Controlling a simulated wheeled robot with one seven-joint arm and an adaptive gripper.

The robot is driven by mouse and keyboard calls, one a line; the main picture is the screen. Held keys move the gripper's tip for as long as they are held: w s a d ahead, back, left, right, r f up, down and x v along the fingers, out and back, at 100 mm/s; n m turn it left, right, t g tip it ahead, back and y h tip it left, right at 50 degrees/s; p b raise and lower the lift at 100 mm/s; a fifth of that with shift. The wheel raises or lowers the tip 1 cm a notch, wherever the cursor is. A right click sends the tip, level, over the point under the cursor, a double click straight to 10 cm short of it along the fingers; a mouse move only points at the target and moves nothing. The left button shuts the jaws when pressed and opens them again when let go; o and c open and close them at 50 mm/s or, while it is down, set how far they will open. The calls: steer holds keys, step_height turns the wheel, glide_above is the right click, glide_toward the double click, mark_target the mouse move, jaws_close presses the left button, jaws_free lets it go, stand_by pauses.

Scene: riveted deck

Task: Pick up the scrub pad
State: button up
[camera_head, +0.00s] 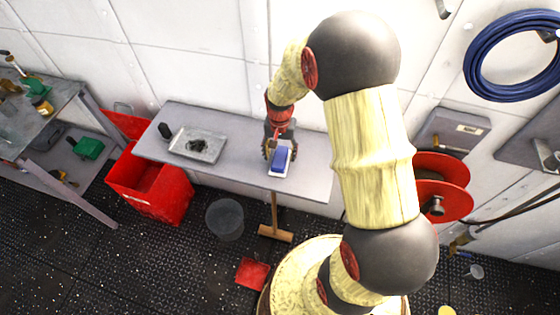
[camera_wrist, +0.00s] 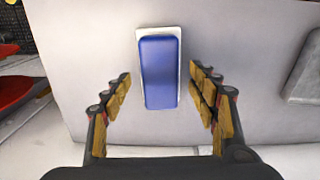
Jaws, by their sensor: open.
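The scrub pad (camera_head: 279,159) is a blue block with a white layer under it. It lies on the grey bench top (camera_head: 312,182), toward the bench's right end. In the wrist view the scrub pad (camera_wrist: 160,72) is upright in the picture, its lower end between my open fingers and the rest beyond the fingertips. My gripper (camera_head: 278,148) is at the scrub pad in the head view and partly covers its far end. In the wrist view my gripper (camera_wrist: 160,82) is open, with a gap on both sides of the pad.
A metal tray (camera_head: 210,136) with dark scraps lies left on the bench, beside a small black object (camera_head: 165,130). A red crate (camera_head: 155,185) and a grey bucket (camera_head: 225,219) stand on the floor. The wall is close behind. Bench top around the pad is clear.

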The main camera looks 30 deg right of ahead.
step_height(320, 180, down, 2)
steer(key=shift+f, duration=0.1)
steer(key=shift+c, duration=0.3)
steer(key=c, duration=1.1)
steer(key=shift+c, duration=0.4)
